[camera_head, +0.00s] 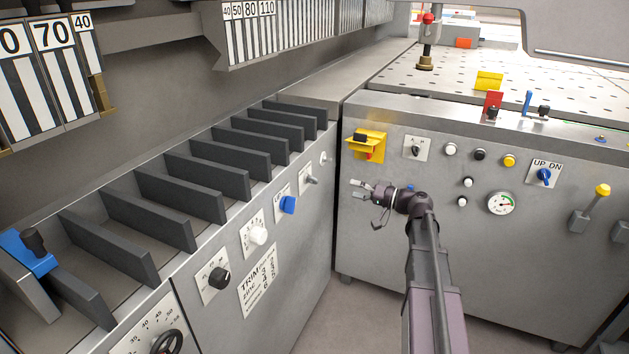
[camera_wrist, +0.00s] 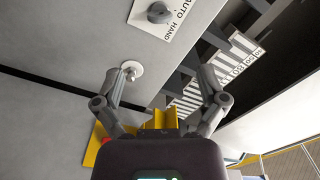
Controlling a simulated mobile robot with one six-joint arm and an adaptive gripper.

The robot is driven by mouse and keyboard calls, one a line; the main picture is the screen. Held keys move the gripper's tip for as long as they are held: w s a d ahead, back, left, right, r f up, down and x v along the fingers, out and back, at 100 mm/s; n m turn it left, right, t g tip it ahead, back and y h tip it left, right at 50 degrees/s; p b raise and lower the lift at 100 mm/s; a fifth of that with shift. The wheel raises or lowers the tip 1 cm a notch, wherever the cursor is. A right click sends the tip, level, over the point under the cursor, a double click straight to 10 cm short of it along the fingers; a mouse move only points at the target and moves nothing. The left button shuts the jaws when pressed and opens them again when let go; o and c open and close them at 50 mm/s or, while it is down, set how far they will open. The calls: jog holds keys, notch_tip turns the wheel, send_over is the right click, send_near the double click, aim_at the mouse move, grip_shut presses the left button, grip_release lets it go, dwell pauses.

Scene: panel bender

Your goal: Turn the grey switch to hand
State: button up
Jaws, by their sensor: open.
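The grey switch (camera_head: 312,180) is a small knob on a white plate near the far end of the left cabinet's sloping front.
A round silver button (camera_wrist: 130,71) is close to the left finger in the wrist view. A blue knob (camera_head: 289,205), white knob (camera_head: 258,236) and black knob (camera_head: 220,278) line the left cabinet. A yellow box (camera_head: 366,142) with a black knob is above my gripper.

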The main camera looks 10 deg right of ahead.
aim_at(314, 179)
jog(key=x, duration=1.3)
jog(key=c, duration=1.2)
